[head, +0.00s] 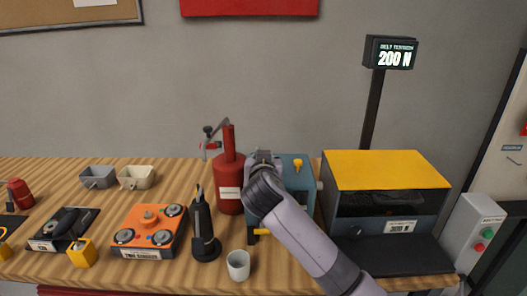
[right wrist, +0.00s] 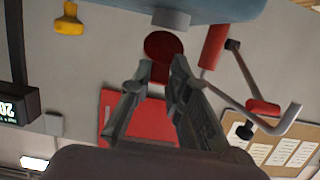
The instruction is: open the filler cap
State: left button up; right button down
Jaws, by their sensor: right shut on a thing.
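The blue-grey box (head: 296,175) stands on the bench, partly hidden behind my right arm and gripper. The right wrist view, which is upside down, shows part of the box (right wrist: 125,8) with a short grey neck (right wrist: 171,19). A round dark red cap (right wrist: 163,45) is at the end of the neck; I cannot tell whether it touches the neck. My right gripper (right wrist: 158,68) has its fingers on either side of the cap's red lower part and is shut on it. In the head view, my right gripper (head: 263,157) hides the cap. My left gripper is not in view.
A yellow knob (head: 298,162) is on the box top. A red can (head: 229,175) with a spout and lever stands close left. A black tool (head: 203,230) and a white cup (head: 238,265) are in front. A yellow-topped machine (head: 385,170) stands right.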

jog(key=w+r+g+p, duration=0.1)
jog(key=p, duration=0.2)
jog(key=g+p, duration=0.2)
jog(key=p, duration=0.2)
jog(key=w+r+g+p, duration=0.1)
jog(key=g+p, duration=0.1)
jog(key=p, duration=0.1)
jog(key=shift+w+r+p, duration=0.3)
jog(key=shift+w+r, duration=0.05)
jog(key=shift+w+g+p, duration=0.45)
jog(key=shift+g+p, duration=0.3)
jog(key=shift+g, duration=0.25)
jog(key=shift+w+f+g+p, duration=0.1)
jog(key=shift+w+g+p, duration=0.35)
jog(key=shift+g, duration=0.25)
jog(key=shift+f, duration=0.1)
jog(key=c, duration=1.5)
grip_release()
jog(key=shift+w, duration=0.15)
jog(key=shift+r, duration=0.2)
jog(key=v, duration=1.1)
jog(key=shift+s+r, duration=0.25)
jog(key=shift+r, duration=0.1)
